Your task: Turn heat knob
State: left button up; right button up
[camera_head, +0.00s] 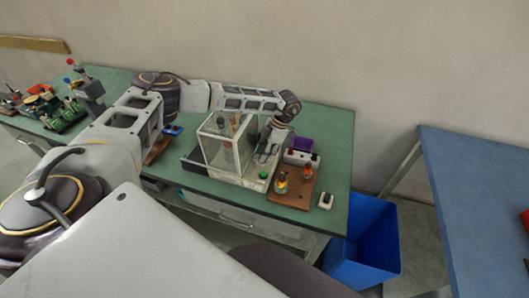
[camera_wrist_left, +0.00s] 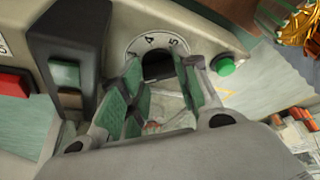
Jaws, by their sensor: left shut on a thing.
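The heat knob (camera_wrist_left: 157,66) is a dark knob in front of a pale dial (camera_wrist_left: 150,44) marked with numbers, of which 4 and 5 show in the left wrist view. My left gripper (camera_wrist_left: 160,82) is shut on the knob, with a green-padded finger on either side of it. The fingers hide part of the knob and the lower dial. In the head view my left gripper (camera_head: 267,146) reaches down beside the clear box (camera_head: 222,145) of the machine, and the knob cannot be made out there. My right gripper is not in view.
A green button (camera_wrist_left: 226,66) is right of the dial, a dark switch housing (camera_wrist_left: 70,45) and a red switch (camera_wrist_left: 14,84) left. A blue bin (camera_head: 365,245) stands beside the green table (camera_head: 335,150).

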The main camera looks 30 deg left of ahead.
pick_arm(q)
jog(key=shift+w+r+n+h, duration=0.1)
jog(key=shift+n+h, duration=0.3)
jog(key=shift+n, duration=0.5)
jog(key=o, duration=1)
jog(key=shift+r, duration=4.95)
jog(key=shift+s+d, duration=0.1)
jog(key=shift+s, duration=0.1)
